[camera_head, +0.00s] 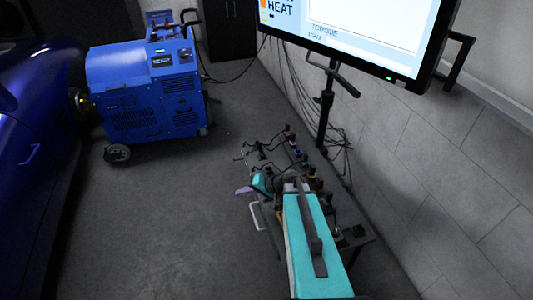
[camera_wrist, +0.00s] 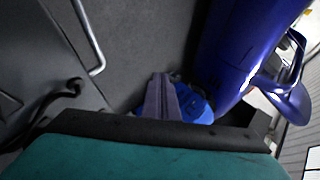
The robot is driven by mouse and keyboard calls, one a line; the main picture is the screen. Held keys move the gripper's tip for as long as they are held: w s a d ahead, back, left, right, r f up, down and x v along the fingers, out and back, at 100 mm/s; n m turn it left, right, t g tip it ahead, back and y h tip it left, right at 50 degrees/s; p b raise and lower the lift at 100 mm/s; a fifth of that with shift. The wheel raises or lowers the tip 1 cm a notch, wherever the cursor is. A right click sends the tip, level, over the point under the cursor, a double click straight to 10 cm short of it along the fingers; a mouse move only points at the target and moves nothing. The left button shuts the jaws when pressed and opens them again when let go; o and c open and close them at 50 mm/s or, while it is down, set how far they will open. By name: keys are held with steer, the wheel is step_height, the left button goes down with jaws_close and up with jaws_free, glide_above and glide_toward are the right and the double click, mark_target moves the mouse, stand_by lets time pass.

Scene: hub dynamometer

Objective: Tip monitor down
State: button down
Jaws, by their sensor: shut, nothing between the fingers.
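The monitor (camera_head: 365,30) is a large flat screen with a dark frame at the upper right of the head view, cut off by the top edge. It shows a bright page with the words HEAT and TORQUE. It is carried on a black upright stand (camera_head: 325,105), with a dark bracket or handle (camera_head: 335,75) below its lower edge. My gripper (camera_head: 243,192) is low in the head view, well below and left of the monitor, apart from it. Its grey-purple fingers (camera_wrist: 162,97) are shut and empty in the wrist view. The monitor does not show there.
A blue wheeled dynamometer (camera_head: 150,90) stands at the back left beside a blue car (camera_head: 35,140). Cables (camera_head: 340,160) hang along the grey wall (camera_head: 440,170). A rack of small dark parts (camera_head: 295,150) lies near my arm. Grey floor (camera_head: 180,220) is clear in the middle.

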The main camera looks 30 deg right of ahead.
steer(key=s+a+f+n+g+h, duration=0.1)
steer(key=s+a+f+n+g, duration=0.2)
steer(key=s+a+f+g, duration=0.9)
steer(key=s+a+f+n+h, duration=0.1)
steer(key=s+f, duration=0.3)
steer(key=s, duration=0.7)
steer(key=s+a+f+n+g+h, duration=0.1)
steer(key=s+f+h, duration=0.3)
steer(key=s, duration=0.7)
steer(key=shift+s+a+f+n+g+h, duration=0.15)
steer(key=shift+s+f+n+g+h, duration=0.2)
steer(key=shift+f+n, duration=0.4)
steer(key=shift+r, duration=0.1)
